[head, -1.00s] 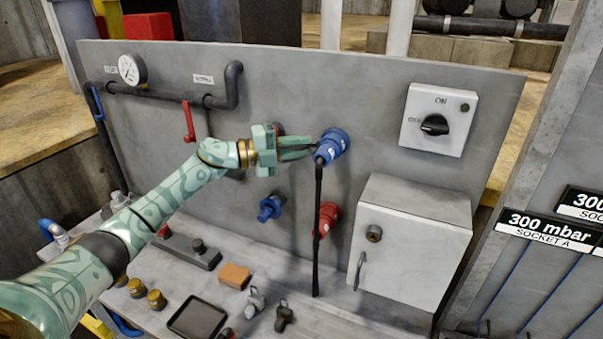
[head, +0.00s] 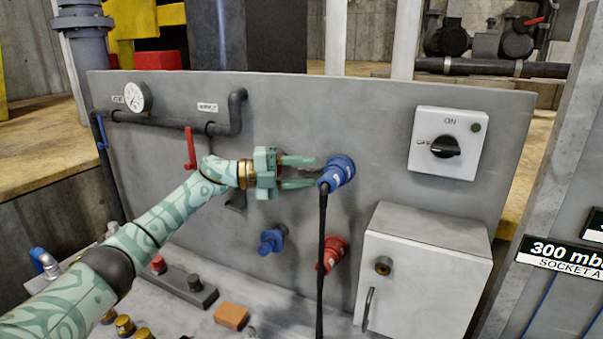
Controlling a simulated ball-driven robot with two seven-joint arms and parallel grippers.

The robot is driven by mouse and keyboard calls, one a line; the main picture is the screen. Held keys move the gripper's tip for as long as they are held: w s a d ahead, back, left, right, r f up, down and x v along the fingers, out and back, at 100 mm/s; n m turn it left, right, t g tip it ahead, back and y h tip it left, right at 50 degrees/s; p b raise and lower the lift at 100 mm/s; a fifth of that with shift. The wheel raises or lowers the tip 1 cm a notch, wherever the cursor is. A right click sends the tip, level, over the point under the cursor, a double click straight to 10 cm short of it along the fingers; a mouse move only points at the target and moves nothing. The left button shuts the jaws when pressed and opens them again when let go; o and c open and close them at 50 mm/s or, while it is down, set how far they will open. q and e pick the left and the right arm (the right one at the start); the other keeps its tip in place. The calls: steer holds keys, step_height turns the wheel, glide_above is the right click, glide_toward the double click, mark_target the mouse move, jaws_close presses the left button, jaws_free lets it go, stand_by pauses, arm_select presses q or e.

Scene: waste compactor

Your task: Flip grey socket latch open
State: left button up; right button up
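My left gripper (head: 308,172) is in front of the grey panel (head: 400,85), its two green fingers apart with nothing visible between them. Its fingertips point at a blue plug (head: 338,172) just to their right, from which a black cable (head: 321,260) hangs. I cannot tell whether the fingertips touch the plug. No grey socket latch can be clearly made out. A dark grey part (head: 236,201) shows below my wrist, partly hidden by it. A blue socket (head: 271,240) and a red socket (head: 333,252) sit lower on the panel. My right gripper is not in view.
A white box (head: 424,270) with a handle stands at lower right, below a white rotary switch (head: 446,145). A pipe with a red lever (head: 190,148) and gauge (head: 137,97) runs at upper left. An orange block (head: 231,315) lies on the bench.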

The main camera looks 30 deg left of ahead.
arm_select(q)
steer(key=b+v, duration=0.2)
steer(key=v, duration=1.4)
steer(key=shift+a+b, duration=0.15)
steer(key=shift+b, duration=0.25)
